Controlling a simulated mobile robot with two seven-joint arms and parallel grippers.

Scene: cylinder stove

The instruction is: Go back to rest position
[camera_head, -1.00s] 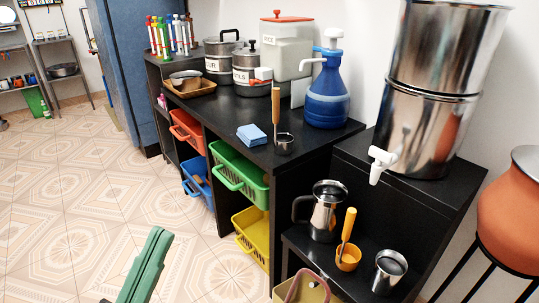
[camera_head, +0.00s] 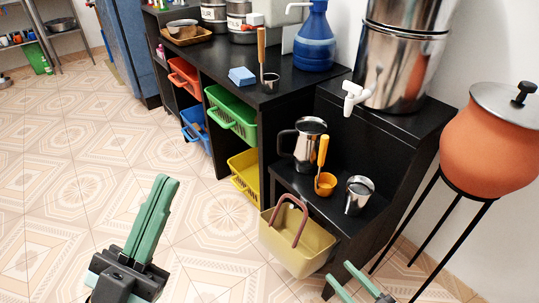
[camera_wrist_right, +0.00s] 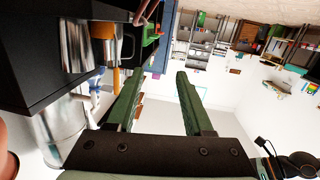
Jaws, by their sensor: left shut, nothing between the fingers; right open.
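My left gripper (camera_head: 158,212) has green fingers held together, pointing up over the tiled floor at the lower left of the head view. Nothing is between them. My right gripper (camera_head: 362,280) shows only its green fingertips at the bottom edge of the head view, in front of the low shelf and right of the beige basket. In the right wrist view my right gripper (camera_wrist_right: 158,88) has its two green fingers spread apart, with nothing between them. Both grippers are clear of the objects in the head view.
An orange pot (camera_head: 490,150) stands at right. The floor (camera_head: 70,190) at left is free.

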